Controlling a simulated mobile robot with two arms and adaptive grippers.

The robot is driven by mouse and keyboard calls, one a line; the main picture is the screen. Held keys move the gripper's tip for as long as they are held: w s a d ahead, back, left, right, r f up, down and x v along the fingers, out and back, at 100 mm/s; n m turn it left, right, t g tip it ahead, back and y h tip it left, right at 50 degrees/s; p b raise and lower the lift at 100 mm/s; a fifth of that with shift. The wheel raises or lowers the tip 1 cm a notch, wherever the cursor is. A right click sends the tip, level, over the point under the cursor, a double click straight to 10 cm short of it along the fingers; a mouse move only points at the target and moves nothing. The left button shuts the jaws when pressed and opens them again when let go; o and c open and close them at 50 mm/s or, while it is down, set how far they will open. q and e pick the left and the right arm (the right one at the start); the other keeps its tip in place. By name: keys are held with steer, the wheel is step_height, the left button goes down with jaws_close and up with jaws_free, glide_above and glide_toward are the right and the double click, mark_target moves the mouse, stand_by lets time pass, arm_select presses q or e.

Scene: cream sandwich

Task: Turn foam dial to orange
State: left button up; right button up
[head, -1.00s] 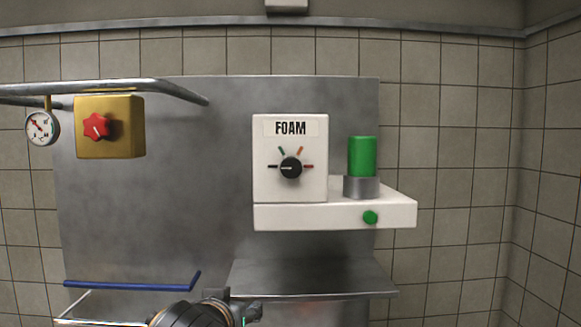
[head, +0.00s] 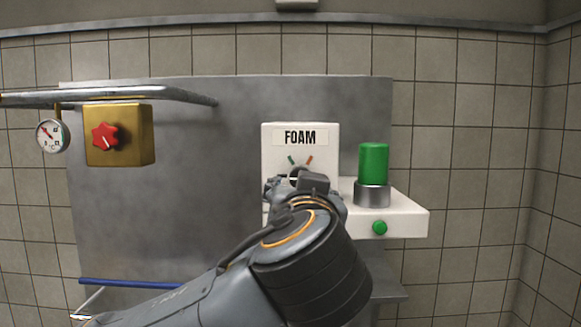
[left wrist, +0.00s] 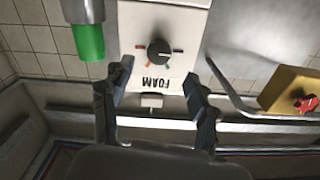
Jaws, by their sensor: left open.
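The white FOAM box (head: 300,137) is at the centre of the head view. My left arm covers its dial there, and only the green and orange marks show above the gripper. In the left wrist view the box is upside down, and the black foam dial (left wrist: 160,52) shows with coloured marks around it. The dial's exact pointer direction is too small to tell. My left gripper (head: 298,180) is in front of the box. In the left wrist view its open fingers (left wrist: 168,68) are spread either side of the FOAM label, with the dial beyond and nothing between them. My right gripper is not in view.
A green cylinder (head: 373,163) in a metal collar stands right of the box, above a green button (head: 379,228). A brass box with a red knob (head: 105,137) and a gauge (head: 53,135) hang at the left under a metal rail (head: 150,92).

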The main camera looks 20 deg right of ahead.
mark_target(294, 173)
arm_select(q)
steer(key=p+x, duration=0.3)
steer(key=x, duration=0.4)
steer(key=shift+w+p, duration=0.3)
steer(key=shift+w, duration=0.05)
steer(key=shift+d, duration=0.1)
steer(key=c, duration=1.2)
steer(key=shift+f, duration=0.1)
